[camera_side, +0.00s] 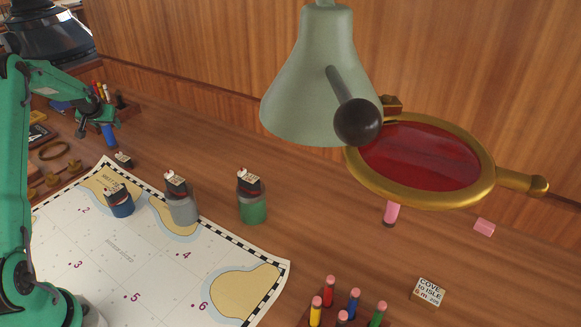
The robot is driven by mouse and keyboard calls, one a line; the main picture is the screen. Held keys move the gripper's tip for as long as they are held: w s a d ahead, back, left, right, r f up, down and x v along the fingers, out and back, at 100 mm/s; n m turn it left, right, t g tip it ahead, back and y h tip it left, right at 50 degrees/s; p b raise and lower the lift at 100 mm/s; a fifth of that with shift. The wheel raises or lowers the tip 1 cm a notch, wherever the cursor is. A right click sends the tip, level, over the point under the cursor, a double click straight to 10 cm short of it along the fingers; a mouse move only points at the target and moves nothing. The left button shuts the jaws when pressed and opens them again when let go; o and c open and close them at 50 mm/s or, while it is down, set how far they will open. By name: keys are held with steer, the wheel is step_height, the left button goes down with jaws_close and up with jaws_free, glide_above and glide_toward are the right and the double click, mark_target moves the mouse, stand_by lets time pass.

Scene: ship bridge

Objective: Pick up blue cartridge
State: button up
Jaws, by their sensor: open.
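A small blue cylinder (109,136), which looks like the blue cartridge, shows at the upper left, close to the rear wooden rack. It leans slightly. My green gripper (98,125) is open and sits right at its upper end. I cannot tell whether the jaws touch it or whether the cylinder rests on the table, because the gripper is small and partly covers that spot.
A chart (150,262) covers the front left. A lamp (318,85) and magnifier (420,155) hang over the right. Colored pencils (329,291) stand in front.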

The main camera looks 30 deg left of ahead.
steer(key=c, duration=1.2)
steer(key=shift+r, duration=5.05)
